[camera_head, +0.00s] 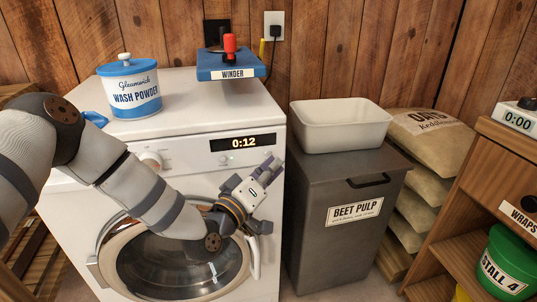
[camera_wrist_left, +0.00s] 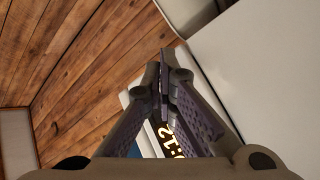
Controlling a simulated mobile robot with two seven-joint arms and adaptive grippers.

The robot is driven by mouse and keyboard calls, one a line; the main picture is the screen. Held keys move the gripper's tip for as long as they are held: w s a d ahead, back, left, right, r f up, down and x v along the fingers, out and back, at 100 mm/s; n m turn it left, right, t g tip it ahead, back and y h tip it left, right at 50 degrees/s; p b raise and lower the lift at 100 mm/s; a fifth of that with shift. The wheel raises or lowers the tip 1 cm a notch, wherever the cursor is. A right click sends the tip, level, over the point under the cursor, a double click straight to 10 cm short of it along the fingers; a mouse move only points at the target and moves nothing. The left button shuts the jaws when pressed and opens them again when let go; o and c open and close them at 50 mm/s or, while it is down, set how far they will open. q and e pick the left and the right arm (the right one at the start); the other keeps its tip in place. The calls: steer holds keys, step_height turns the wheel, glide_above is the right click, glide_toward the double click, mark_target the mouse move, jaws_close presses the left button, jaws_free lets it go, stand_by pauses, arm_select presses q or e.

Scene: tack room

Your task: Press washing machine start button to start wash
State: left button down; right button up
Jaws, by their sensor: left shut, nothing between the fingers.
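The white washing machine (camera_head: 180,168) stands against the wood wall, with its round glass door (camera_head: 165,268) at the front. Its display (camera_head: 247,143) reads 0:12 and shows partly behind my fingers in the left wrist view (camera_wrist_left: 172,138). A small round start button (camera_head: 223,159), with a greenish tint, sits on the panel below and left of the display. A white dial (camera_head: 151,160) is further left. My left gripper (camera_head: 270,168) is shut and empty, in front of the panel's right end, right of the button. Contact with the panel cannot be told. My right gripper is not in view.
A wash powder tub (camera_head: 133,92) and a blue winder block (camera_head: 231,66) are on top of the machine. A grey beet pulp bin (camera_head: 340,235) with a white basin (camera_head: 338,125) on it stands close on the right. Sacks (camera_head: 430,135) and a wooden shelf (camera_head: 470,240) are beyond.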

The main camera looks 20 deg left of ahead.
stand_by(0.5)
arm_select(q)
steer(key=shift+w+a, duration=0.25)
steer(key=shift+w, duration=0.15)
